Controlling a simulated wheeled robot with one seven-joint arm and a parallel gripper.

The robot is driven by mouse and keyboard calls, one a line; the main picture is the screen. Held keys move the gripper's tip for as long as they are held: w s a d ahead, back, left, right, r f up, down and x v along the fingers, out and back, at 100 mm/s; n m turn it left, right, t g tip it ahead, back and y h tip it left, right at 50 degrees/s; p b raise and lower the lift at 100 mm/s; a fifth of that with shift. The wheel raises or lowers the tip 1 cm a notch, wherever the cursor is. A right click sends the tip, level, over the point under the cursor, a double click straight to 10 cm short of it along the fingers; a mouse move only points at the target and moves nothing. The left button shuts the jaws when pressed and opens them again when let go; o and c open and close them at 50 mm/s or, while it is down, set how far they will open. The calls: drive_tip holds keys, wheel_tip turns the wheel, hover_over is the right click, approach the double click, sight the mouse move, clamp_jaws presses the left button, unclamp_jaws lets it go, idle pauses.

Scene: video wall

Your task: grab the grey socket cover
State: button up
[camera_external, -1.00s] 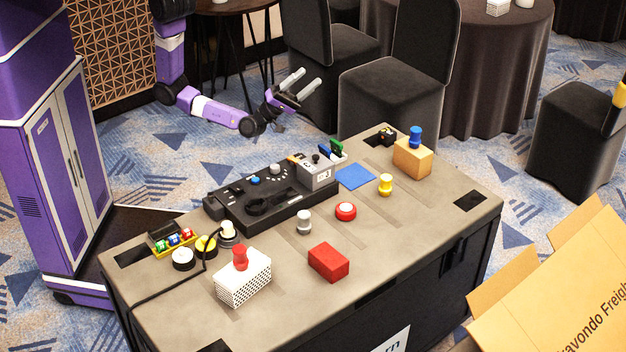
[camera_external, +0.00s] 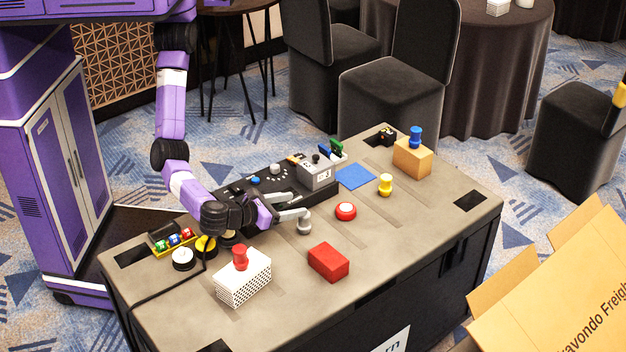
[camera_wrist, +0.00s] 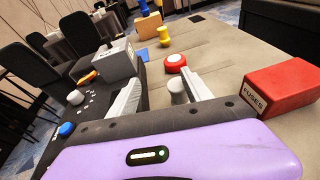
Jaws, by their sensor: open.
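The grey socket cover (camera_external: 304,227) is a small grey knob-like piece standing upright on the table, partly hidden behind a finger in the external view. In the wrist view the cover (camera_wrist: 177,91) sits between my two fingers, close beside the right one; I cannot tell whether they touch. My gripper (camera_external: 298,205) is open and low over the table, its fingers reaching right toward the cover. The wrist view shows my gripper (camera_wrist: 162,75) with its fingers apart on either side.
The black console (camera_external: 268,183) with a grey box (camera_external: 316,176) lies behind my fingers. A red button (camera_external: 345,211) is right of the cover; a red fuse box (camera_external: 329,262) is in front. A white perforated block (camera_external: 243,283) with a red piece stands front left.

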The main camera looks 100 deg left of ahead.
sight(304, 218)
drive_tip(key=shift+g+h, duration=0.3)
drive_tip(key=shift+h, duration=0.3)
drive_tip(key=d, duration=0.1)
drive_tip(key=s+d+f, duration=0.2)
drive_tip(key=shift+s+d+b, duration=0.15)
drive_tip(key=shift+d+b, duration=0.15)
drive_tip(key=shift+f, duration=0.15)
drive_tip(key=x, duration=0.7)
drive_tip(key=shift+w+d+p, duration=0.25)
drive_tip(key=shift+w+p, duration=0.1)
drive_tip(key=shift+w, duration=0.15)
clamp_jaws()
